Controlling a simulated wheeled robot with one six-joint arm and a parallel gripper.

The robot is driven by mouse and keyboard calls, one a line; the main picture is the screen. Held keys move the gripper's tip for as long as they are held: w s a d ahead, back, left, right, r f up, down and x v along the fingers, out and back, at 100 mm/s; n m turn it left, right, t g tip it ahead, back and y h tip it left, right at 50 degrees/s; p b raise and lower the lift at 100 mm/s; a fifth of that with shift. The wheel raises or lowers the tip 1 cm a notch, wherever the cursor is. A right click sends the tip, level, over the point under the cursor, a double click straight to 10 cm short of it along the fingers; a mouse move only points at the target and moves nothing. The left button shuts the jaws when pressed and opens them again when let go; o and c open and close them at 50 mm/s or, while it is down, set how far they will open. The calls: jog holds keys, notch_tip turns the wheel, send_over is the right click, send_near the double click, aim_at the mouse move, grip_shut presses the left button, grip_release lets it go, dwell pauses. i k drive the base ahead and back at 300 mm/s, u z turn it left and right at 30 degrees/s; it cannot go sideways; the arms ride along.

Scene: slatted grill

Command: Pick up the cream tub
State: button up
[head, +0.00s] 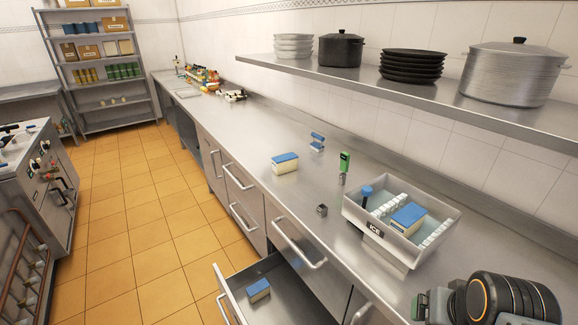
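Several cream-coloured tubs with blue lids show in the head view. One cream tub (285,167) sits on the steel counter, left of the middle. A second tub (406,224) sits in the grey ice tray (373,245). A third, smaller-looking tub (259,293) lies in the open drawer (290,301) below the counter. I cannot tell which one is meant. My gripper (422,306) is partly visible at the bottom right, in front of the ice tray and apart from all the tubs. Its fingertips are not clear, so its opening cannot be read.
The tray also holds white blocks and a blue-topped item (367,190). A green-topped device (344,163), a small grey block (321,211) and a blue-topped item (317,141) stand on the counter. A shelf with pots (513,75) overhangs its back. The drawer juts into the aisle.

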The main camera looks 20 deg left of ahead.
aim_at(283, 164)
jog(key=k, duration=1)
jog(key=u, duration=1.8)
jog(key=i, duration=6)
jog(key=z, duration=2.75)
